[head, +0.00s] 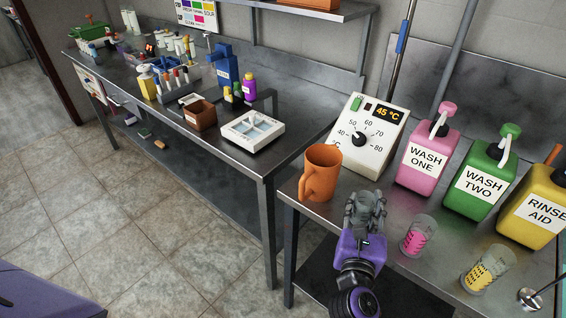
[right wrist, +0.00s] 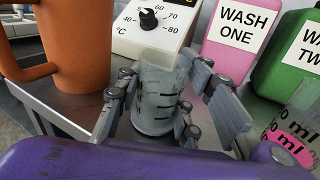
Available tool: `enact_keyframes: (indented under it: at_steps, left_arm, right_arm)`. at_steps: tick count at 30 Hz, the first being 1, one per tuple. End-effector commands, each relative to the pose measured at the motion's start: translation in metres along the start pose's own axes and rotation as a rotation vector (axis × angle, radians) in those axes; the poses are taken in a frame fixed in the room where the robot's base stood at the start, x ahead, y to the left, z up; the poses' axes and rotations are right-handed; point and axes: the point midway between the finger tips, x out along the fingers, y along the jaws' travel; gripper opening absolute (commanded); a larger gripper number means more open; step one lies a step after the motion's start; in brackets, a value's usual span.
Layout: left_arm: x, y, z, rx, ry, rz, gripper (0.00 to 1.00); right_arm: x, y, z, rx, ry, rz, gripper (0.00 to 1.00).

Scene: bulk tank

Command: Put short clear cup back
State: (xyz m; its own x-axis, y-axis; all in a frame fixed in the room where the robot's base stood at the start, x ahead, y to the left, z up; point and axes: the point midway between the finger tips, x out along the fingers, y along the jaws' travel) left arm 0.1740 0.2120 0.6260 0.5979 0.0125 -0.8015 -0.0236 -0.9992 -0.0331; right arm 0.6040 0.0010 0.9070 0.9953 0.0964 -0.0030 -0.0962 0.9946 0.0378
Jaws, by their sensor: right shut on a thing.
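The short clear cup (right wrist: 155,112) with dark level marks is upright between the fingers of my right gripper (right wrist: 167,118) in the right wrist view. My right gripper (head: 366,203) is shut on it, low over the front of the metal bench (head: 395,215), right of the orange jug. In the head view the cup is hard to make out behind the fingers. Whether its base touches the bench I cannot tell. A clear cup with pink marks (head: 417,236) and one with yellow marks (head: 487,268) stand to the right. My left gripper is not in view.
The orange jug (head: 321,172) stands close left of my gripper, also in the wrist view (right wrist: 75,45). Behind are the temperature box (head: 362,135), pink (head: 428,160), green (head: 480,180) and yellow (head: 535,205) jugs. A longer table (head: 290,135) with small items stands left.

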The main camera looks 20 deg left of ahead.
Motion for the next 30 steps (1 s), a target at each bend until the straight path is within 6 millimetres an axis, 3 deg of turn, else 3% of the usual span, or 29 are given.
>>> enact_keyframes:
  at_steps: [4,5,9,20,23,30]
  left_arm:
    - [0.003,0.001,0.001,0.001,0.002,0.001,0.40]
    - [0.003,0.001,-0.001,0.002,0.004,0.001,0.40]
    - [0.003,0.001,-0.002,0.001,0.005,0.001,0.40]
    - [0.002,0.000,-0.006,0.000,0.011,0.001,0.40]
    - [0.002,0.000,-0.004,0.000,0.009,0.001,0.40]
    - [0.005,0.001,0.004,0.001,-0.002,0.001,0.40]
  right_arm:
    - [0.000,0.000,-0.006,0.000,0.002,-0.001,0.06]
    - [0.000,0.000,-0.004,0.000,0.001,-0.001,0.37]
    - [0.000,0.000,-0.004,0.000,0.000,0.000,0.54]
    - [0.000,0.000,0.002,-0.001,-0.002,0.000,0.54]
    - [-0.011,0.000,-0.002,0.000,0.003,0.000,0.54]
    - [-0.062,-0.001,-0.003,0.001,0.005,-0.002,0.54]
